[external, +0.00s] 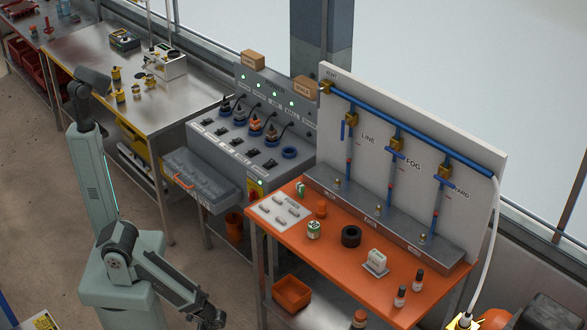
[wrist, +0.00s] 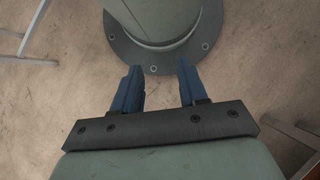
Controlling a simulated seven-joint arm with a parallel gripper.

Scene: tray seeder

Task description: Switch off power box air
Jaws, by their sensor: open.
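The grey power box (external: 262,98) stands on the middle bench in the external view. Several small green lights glow along its upright back panel. Below them, several plugs with black cables sit in a row, two of them with orange parts. A row of black switches (external: 237,142) runs along the lower sloping panel. Its labels are too small to read, so I cannot tell which switch is air. My gripper (wrist: 158,68) is open and empty in the wrist view, pointing at the floor beside my base, well away from the box. Its fingers do not show clearly in the external view.
To the right, an orange table (external: 335,262) holds bottles and small parts before a white board with blue pipes (external: 400,125). A steel table (external: 190,85) stands at left. Open floor separates my arm from the benches.

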